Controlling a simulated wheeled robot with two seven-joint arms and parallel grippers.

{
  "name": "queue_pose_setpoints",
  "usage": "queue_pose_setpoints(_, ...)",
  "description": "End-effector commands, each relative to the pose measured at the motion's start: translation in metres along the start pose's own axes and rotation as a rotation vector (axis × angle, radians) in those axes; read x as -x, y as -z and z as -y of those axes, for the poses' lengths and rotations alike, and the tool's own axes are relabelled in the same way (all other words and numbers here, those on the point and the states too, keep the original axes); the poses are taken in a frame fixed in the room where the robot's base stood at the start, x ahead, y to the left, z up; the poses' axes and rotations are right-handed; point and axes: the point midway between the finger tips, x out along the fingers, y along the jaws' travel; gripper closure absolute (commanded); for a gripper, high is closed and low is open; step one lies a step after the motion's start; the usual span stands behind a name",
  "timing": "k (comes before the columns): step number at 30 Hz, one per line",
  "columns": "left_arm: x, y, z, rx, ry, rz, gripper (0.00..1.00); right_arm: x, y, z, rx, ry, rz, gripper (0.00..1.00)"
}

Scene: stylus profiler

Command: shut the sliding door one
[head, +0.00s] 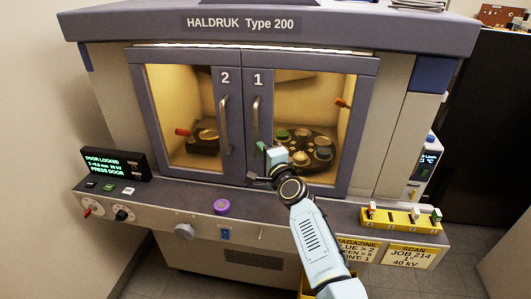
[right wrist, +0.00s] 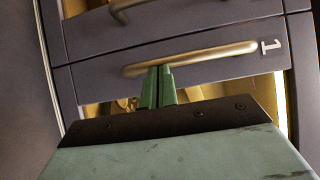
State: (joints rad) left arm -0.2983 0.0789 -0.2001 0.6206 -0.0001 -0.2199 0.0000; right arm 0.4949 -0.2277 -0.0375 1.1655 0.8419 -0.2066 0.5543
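Sliding door one (head: 367,130), marked 1, is the right-hand glazed door of the grey machine. Its edge meets door two (head: 138,90) in the middle, with no clear gap visible. Door one's upright handle (head: 256,118) is a curved metal bar near that edge; it also shows in the right wrist view (right wrist: 205,57). My right gripper (head: 262,147) is at the handle's lower part. In the right wrist view its green fingers (right wrist: 158,75) are together, with tips at the bar, side by side along it. Whether they touch it I cannot tell. My left gripper is out of view.
A display (head: 115,163) on the left reads "DOOR LOCKED" and "PRESS DOOR". The front ledge carries a purple round piece (head: 221,206), knobs and a yellow holder (head: 398,219) at the right. A dial-like carousel (head: 322,154) shows behind door one's glass.

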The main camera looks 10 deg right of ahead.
Motion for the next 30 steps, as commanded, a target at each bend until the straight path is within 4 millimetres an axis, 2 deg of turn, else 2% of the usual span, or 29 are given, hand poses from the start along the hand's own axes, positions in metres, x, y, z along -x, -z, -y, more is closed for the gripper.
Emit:
queue_pose_setpoints(1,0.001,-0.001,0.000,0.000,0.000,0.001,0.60,0.001,0.009,0.004,0.005,0.009,-0.015,1.00)
queue_pose_setpoints(5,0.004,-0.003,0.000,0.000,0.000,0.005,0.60,0.008,0.014,0.004,0.006,0.008,-0.008,1.00)
queue_pose_setpoints(9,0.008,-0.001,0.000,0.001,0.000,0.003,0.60,0.024,0.025,0.005,0.007,0.006,0.008,1.00)
queue_pose_setpoints(21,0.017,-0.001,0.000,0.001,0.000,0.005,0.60,0.094,0.021,0.002,0.002,0.003,0.012,1.00)
queue_pose_setpoints(25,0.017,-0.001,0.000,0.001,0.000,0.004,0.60,0.110,0.021,0.002,0.002,0.004,0.013,1.00)
queue_pose_setpoints(30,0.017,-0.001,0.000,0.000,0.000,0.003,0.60,0.120,0.021,0.002,0.002,0.003,0.014,1.00)
